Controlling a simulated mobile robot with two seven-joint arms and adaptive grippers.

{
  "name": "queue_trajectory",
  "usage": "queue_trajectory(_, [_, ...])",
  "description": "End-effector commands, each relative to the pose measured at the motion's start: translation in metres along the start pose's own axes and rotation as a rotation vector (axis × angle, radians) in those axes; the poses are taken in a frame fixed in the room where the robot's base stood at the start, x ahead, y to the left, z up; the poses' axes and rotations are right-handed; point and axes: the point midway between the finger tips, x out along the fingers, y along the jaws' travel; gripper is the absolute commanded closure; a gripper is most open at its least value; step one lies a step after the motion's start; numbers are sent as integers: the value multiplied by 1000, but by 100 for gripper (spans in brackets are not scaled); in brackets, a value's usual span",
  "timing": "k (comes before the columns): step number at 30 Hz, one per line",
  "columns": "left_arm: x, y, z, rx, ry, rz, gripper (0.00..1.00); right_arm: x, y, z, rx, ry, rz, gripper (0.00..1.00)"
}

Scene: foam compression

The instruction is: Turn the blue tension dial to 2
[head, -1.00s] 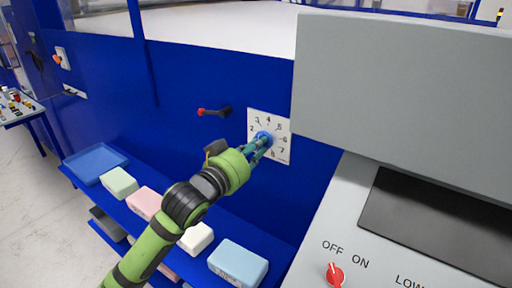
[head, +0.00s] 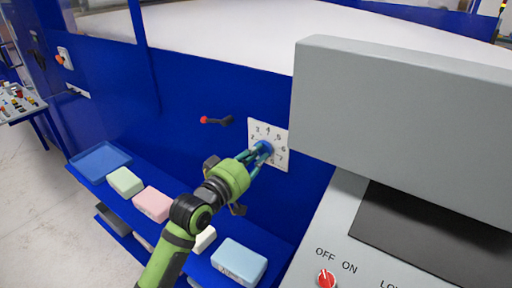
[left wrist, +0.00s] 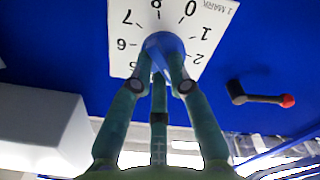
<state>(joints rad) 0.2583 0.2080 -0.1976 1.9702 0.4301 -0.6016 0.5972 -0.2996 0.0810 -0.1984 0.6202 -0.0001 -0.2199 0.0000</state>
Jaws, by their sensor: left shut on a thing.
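The blue tension dial (head: 265,145) sits on a white number plate (head: 281,138) on the blue machine wall. My left gripper (head: 260,152) is shut on the dial, its fingers around the knob. In the left wrist view, the dial (left wrist: 164,44) shows between the fingertips (left wrist: 162,75), against the plate (left wrist: 208,25), whose numbers appear upside down. The fingers hide part of the dial and plate, and I cannot tell which number the dial points to. My right gripper is not in view.
A lever with a red tip (head: 215,121) sticks out left of the plate. A grey panel housing (head: 400,125) stands close on the right. Below, a blue shelf holds a blue tray (head: 100,160) and green (head: 125,181), pink (head: 153,204) and light blue (head: 239,261) blocks.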

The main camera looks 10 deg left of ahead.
Motion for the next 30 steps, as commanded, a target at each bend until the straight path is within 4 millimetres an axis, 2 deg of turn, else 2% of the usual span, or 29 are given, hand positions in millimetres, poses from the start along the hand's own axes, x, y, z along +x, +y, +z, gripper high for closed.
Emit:
queue_trajectory(1, [0, 3, -3, -50, -1, -2, 100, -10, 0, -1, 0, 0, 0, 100])
queue_trajectory(12, [0, 2, -4, -387, 1, -1, 100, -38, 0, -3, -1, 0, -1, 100])
queue_trajectory(21, [0, 0, -4, -586, 1, 0, 100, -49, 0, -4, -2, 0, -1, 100])
queue_trajectory(30, [0, -1, -3, -680, 1, 1, 100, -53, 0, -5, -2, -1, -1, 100])
